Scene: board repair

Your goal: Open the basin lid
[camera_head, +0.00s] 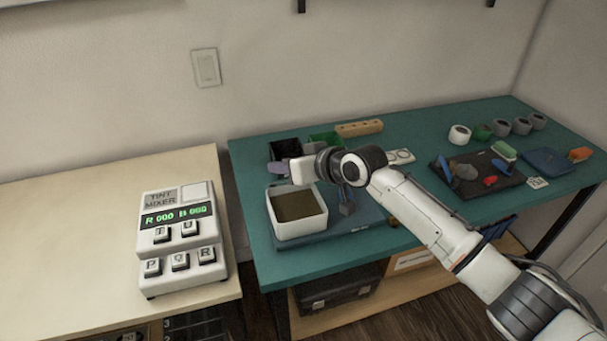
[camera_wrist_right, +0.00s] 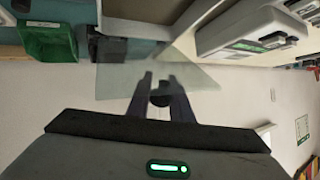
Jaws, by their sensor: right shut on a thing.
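The white square basin (camera_head: 297,228) stands on a blue-grey mat on the green bench, and its brown inside shows from above. My right gripper (camera_head: 281,167) is just behind and above the basin's far edge, pointing left. In the right wrist view, its two dark fingers (camera_wrist_right: 160,92) are shut on the dark knob of a clear, see-through lid (camera_wrist_right: 118,84). The lid is off the basin's opening and appears tilted; I cannot make it out clearly in the head view. My left gripper is not in view.
A black bin (camera_head: 285,150) and a green bin (camera_head: 325,139) stand close behind the gripper. The tint mixer (camera_head: 180,238) is on the pale table at left. A dark mat (camera_head: 478,181) with parts and several small pots lie at right.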

